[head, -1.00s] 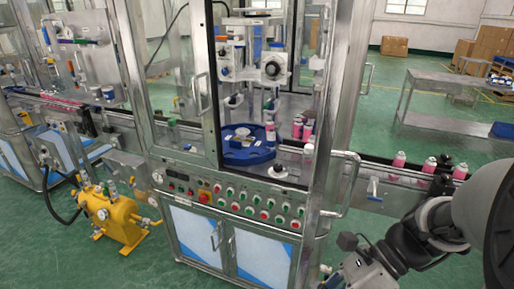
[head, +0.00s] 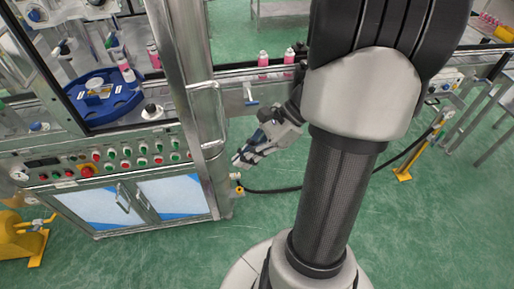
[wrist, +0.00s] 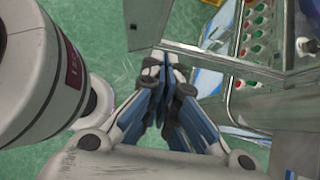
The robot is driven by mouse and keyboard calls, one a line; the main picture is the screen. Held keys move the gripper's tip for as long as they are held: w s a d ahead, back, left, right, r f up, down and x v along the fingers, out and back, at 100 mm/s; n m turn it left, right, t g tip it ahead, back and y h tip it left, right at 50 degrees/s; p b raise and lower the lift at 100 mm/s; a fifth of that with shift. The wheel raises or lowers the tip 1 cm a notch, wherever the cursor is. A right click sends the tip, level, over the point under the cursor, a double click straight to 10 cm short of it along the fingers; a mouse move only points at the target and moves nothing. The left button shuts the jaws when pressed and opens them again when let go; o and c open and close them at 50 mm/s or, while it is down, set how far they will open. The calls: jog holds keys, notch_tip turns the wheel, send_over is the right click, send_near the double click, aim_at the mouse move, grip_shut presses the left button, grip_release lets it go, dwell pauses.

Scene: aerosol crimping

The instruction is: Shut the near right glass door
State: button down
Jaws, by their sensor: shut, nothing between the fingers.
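The near right glass door shows in the head view as a narrow metal-framed leaf (head: 184,75), seen nearly edge-on and standing out from the machine. Its long bar handle (head: 219,112) is on its right side. My gripper (head: 238,160) is shut and empty, just right of the handle's lower end; I cannot tell whether it touches. In the wrist view my shut fingertips (wrist: 164,62) are beside a metal frame edge (wrist: 225,63), which appears to be the door's. The glass itself is hard to make out.
The button panel (head: 110,160) and lower cabinet (head: 170,197) are left of my gripper. A blue round fixture (head: 107,97) stands inside the machine. A conveyor with pink cans (head: 263,64) runs behind my arm. Green floor is open in front; a dark hose (head: 275,190) crosses it.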

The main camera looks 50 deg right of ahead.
jog(key=w+a, duration=0.1)
jog(key=a+f+b, duration=0.1)
jog(key=a, duration=0.1)
jog(key=w+a, duration=0.1)
jog(key=a, duration=0.1)
jog(key=shift+w+f, duration=0.3)
